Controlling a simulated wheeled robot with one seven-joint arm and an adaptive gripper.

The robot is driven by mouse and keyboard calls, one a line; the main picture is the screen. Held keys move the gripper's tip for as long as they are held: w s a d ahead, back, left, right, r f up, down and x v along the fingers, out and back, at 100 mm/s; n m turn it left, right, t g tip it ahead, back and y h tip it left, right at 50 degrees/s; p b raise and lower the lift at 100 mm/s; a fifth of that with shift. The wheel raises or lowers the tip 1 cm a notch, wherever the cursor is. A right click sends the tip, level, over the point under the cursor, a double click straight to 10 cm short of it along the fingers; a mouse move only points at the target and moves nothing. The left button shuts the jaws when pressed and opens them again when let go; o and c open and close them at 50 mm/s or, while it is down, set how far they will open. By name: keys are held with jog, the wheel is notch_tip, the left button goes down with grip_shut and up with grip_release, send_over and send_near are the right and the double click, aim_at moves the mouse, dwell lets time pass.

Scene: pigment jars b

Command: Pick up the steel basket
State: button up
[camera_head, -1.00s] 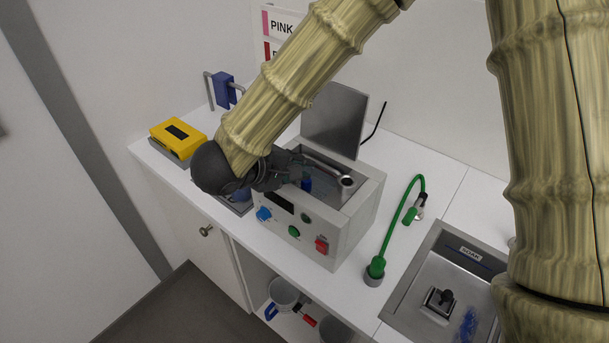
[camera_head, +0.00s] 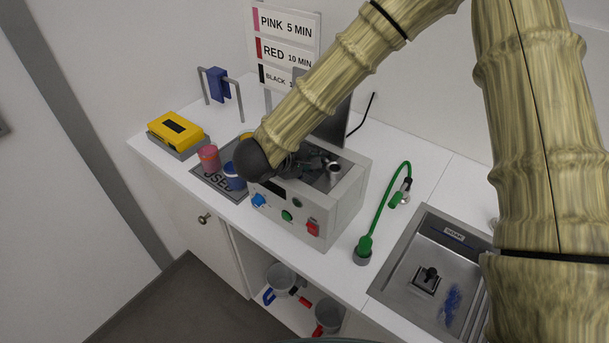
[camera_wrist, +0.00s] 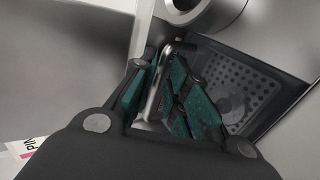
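The steel basket is down in the open tank of the grey cleaner box (camera_head: 322,208) and is mostly hidden by my arm and gripper in the head view. Its perforated dark wall (camera_wrist: 235,85) shows in the wrist view. My gripper (camera_wrist: 160,78) reaches down at the tank, with its green-padded fingers on either side of a thin steel bar (camera_wrist: 153,90), which looks like the basket's handle. The bar lies close to both pads; I cannot tell whether they press on it. In the head view my gripper (camera_head: 312,163) is over the tank's left part.
A steel cylinder (camera_head: 334,172) stands at the tank's right side; the raised lid (camera_head: 334,128) is behind. Red (camera_head: 209,157) and blue (camera_head: 234,177) jars stand on the left mat. A green hose (camera_head: 378,215) and a sink (camera_head: 400,283) are right.

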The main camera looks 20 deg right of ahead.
jog(key=shift+w+d+f, duration=0.15)
jog(key=shift+w+f, duration=0.3)
jog(key=shift+w, duration=0.15)
jog(key=shift+s+r, duration=0.2)
jog(key=shift+s, duration=0.15)
grip_shut()
jog(key=shift+w+f, duration=0.1)
jog(key=shift+w, duration=0.1)
